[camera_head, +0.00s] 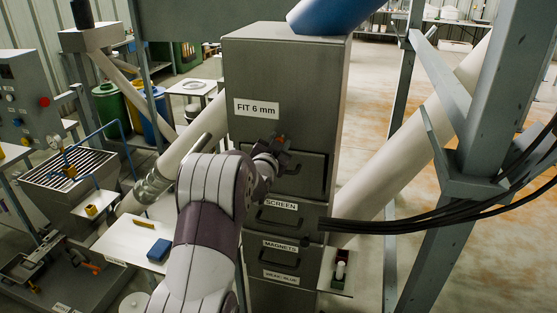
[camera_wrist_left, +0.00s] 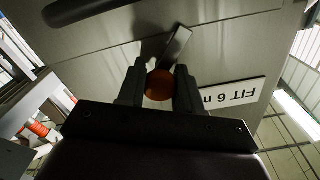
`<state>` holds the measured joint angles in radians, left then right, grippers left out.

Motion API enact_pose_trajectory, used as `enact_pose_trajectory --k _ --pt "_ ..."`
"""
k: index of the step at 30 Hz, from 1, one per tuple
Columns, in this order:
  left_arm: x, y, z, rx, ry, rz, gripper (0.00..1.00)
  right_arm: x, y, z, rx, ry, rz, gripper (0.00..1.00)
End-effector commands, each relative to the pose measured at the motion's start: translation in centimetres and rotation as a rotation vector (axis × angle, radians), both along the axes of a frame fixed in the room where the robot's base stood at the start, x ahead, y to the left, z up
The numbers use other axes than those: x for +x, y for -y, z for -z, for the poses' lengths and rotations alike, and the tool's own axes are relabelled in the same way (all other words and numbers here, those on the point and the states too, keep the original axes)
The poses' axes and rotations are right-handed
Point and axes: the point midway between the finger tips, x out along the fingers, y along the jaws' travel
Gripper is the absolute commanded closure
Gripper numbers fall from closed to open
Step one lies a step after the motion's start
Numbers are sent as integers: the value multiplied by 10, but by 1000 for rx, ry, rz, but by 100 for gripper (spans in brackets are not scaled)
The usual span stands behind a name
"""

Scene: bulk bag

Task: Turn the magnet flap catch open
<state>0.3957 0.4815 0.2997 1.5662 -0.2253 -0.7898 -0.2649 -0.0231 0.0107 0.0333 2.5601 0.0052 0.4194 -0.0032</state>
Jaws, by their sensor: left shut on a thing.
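The catch shows in the left wrist view as a round orange-red knob (camera_wrist_left: 159,86) with a flat grey metal bar (camera_wrist_left: 176,46) beside it, set at a slant. In the head view only a bit of orange (camera_head: 281,137) shows at the upper edge of the dark flap (camera_head: 312,176) on the grey cabinet (camera_head: 290,75). My left gripper (camera_head: 276,150) is at the catch, and in the wrist view its two fingers (camera_wrist_left: 160,78) stand on either side of the knob, shut on it. My arm and gripper hide the flap's left part in the head view. My right gripper is not in view.
Below the flap are panels labelled SCREEN (camera_head: 281,204) and MAGNETS (camera_head: 280,245), with handles. A steel post (camera_head: 497,130) with black cables (camera_head: 430,222) stands at right. A side table (camera_head: 135,240) with a blue block (camera_head: 159,250) is at left.

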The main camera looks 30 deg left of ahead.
Motion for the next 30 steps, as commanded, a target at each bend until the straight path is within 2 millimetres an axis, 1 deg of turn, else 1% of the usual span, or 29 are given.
enact_pose_trajectory --k 1,9,15,21,30 --pt "0 0 9 42 -6 -1 96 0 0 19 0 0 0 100" --pt "0 0 9 290 -67 -1 95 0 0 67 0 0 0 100" --pt "0 0 8 472 -111 0 96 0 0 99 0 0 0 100" --pt "0 0 6 628 -150 0 96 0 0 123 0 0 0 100" --pt "0 0 4 788 -191 1 95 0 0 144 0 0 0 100"
